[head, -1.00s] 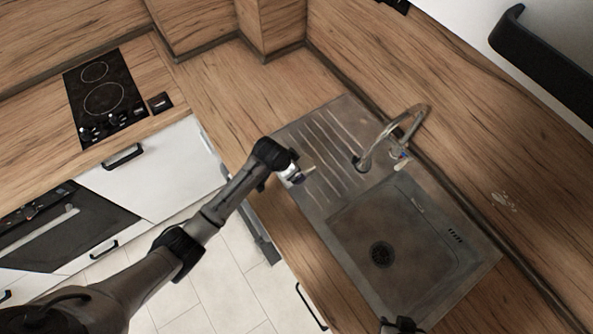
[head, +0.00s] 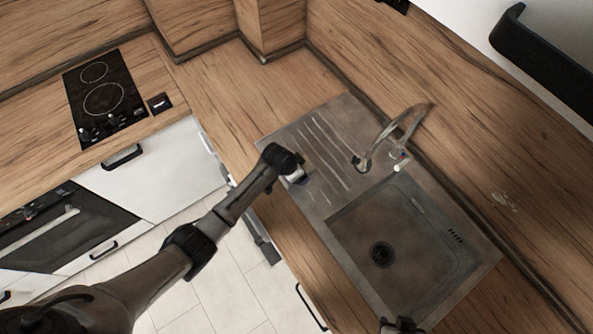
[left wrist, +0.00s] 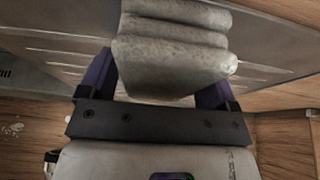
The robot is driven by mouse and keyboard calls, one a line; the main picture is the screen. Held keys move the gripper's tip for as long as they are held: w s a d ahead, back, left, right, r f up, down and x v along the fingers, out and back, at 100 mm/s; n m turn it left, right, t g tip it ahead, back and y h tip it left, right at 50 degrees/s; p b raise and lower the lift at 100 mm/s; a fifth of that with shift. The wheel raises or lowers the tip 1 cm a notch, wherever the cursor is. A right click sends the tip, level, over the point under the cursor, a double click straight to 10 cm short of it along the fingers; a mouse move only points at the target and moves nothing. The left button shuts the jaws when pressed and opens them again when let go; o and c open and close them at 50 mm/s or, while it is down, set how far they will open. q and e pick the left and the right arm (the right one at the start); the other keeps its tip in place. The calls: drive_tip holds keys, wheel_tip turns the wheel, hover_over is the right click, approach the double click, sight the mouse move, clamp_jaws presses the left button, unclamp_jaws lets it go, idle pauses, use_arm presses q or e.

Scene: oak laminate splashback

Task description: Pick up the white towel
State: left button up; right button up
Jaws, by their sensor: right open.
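The white towel (left wrist: 172,55) looks greyish and folded or rolled in the left wrist view, and fills the space between the two purple fingers of my left gripper (left wrist: 155,85). It covers part of the right-hand finger, and I cannot tell whether the fingers press on it. My right gripper (head: 402,326) is open, partly cut off at the bottom edge, by the near end of the sink.
The sink basin (head: 385,250) is empty. A black hob (head: 103,97) lies at the left. The counter (head: 225,95) between hob and sink is clear.

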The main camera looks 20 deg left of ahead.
use_arm(q)
drive_tip(key=c, duration=0.8)
wheel_tip(320, 180, up, 10)
drive_tip(key=shift+r, duration=0.1)
idle(0.3)
